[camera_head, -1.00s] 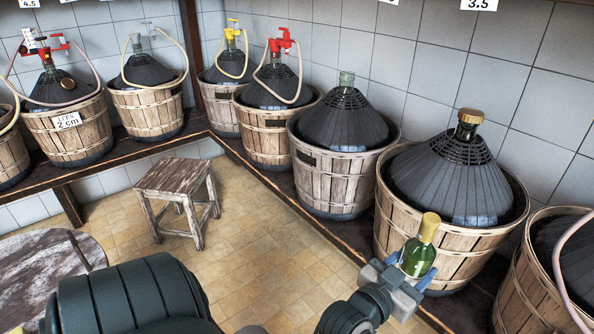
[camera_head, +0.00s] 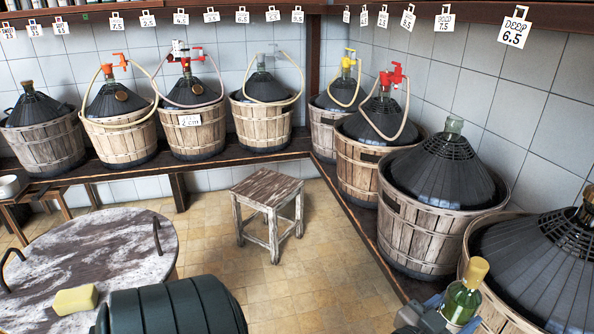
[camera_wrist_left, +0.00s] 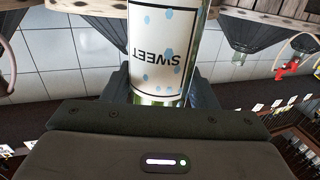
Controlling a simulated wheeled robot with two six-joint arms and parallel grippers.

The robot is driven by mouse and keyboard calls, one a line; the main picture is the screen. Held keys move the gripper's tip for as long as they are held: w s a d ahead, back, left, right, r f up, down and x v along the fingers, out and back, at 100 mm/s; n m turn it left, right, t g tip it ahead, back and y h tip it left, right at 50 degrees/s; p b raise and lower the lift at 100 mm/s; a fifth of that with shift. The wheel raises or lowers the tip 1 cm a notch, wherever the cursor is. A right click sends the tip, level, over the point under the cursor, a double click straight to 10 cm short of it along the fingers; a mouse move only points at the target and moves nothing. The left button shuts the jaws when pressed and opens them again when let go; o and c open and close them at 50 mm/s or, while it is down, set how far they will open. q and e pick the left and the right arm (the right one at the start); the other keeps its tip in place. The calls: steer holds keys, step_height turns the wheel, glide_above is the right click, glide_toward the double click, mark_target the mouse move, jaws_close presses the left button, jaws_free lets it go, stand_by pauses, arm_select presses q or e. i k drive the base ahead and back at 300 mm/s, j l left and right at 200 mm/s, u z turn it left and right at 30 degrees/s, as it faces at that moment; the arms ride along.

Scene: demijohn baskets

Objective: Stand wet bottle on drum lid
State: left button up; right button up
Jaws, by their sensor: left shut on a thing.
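The green bottle (camera_head: 462,301) with a yellow top is at the bottom right of the head view. My left gripper (camera_head: 436,316) is shut on it. In the left wrist view the bottle (camera_wrist_left: 166,45) is between the fingers, and its white label reads SWEET, upside down, with blue drop marks. The drum lid (camera_head: 110,245) is a worn, round grey-white top with dark handles at the lower left of the head view. The bottle is well to the right of the lid, apart from it. My right gripper is not in view.
A yellow sponge (camera_head: 76,300) lies on the lid's near part. A wooden stool (camera_head: 268,196) stands on the tiled floor between lid and right shelf. Basketed demijohns (camera_head: 430,222) line the back and right shelves. The lid's middle is bare.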

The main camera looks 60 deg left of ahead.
mark_target(98, 265)
steer(key=u, duration=2.85)
steer(key=i+l+u, duration=0.35)
steer(key=l, duration=0.25)
steer(key=i+l+u, duration=0.35)
steer(key=l, duration=0.35)
steer(key=i+l+u, duration=0.2)
steer(key=l, duration=0.2)
steer(key=i, duration=0.05)
